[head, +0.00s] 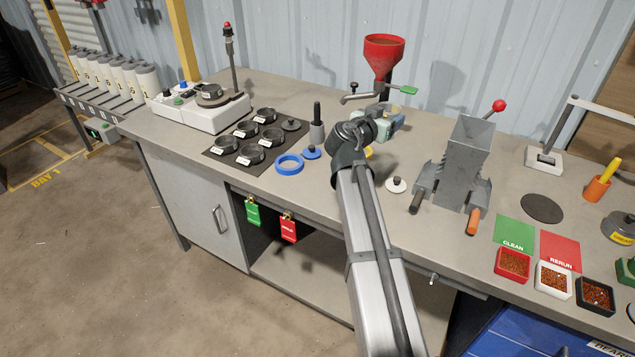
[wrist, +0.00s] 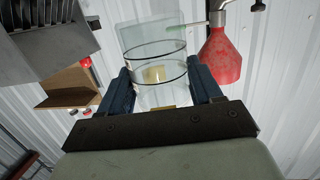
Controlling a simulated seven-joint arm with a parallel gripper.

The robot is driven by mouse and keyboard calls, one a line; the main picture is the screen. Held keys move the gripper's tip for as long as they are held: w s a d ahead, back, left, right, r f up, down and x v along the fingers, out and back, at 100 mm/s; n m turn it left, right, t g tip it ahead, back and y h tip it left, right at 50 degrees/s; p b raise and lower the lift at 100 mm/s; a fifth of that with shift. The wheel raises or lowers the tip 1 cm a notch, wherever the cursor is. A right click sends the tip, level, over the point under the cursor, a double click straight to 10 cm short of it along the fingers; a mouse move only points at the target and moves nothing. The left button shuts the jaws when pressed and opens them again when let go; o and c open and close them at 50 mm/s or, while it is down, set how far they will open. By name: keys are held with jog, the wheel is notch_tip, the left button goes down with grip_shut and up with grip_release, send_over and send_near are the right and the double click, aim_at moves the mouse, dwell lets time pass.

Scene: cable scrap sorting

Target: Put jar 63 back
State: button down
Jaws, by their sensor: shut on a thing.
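My gripper (wrist: 160,95) is shut on a clear glass jar (wrist: 155,70) with dark rings, in the wrist view. A pale yellowish patch shows on or through the glass; I cannot read a number on it. In the head view my gripper (head: 388,124) is above the bench, left of the grey hopper machine, and the arm largely hides the jar. Several dark round dishes with white labels (head: 246,131) sit on a black mat (head: 212,152) at the left; their labels are too small to read.
A red funnel (head: 384,48) with a tap stands behind my gripper. The grey hopper machine (head: 467,150) is to the right. A blue ring (head: 289,165), a blue knobbed lid (head: 311,152) and a white knobbed lid (head: 396,185) lie nearby. A white scale-like device (head: 203,112) stands at the back left.

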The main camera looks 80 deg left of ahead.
jog(key=s+a+f+n+g+y, duration=0.1)
jog(key=s+a+f, duration=0.2)
jog(key=s, duration=0.6)
jog(key=s+a+f+n+g+y, duration=0.15)
jog(key=s+f, duration=0.25)
jog(key=s, duration=0.4)
jog(key=shift+m+t+h, duration=0.25)
jog(key=shift+m+t, duration=0.2)
jog(key=shift+a+f, duration=0.15)
jog(key=shift+f, duration=2.25)
jog(key=shift+a+f, duration=0.15)
jog(key=shift+f, duration=2.25)
jog(key=shift+c, duration=0.9)
grip_release()
jog(key=shift+s, duration=0.1)
jog(key=v, duration=1.2)
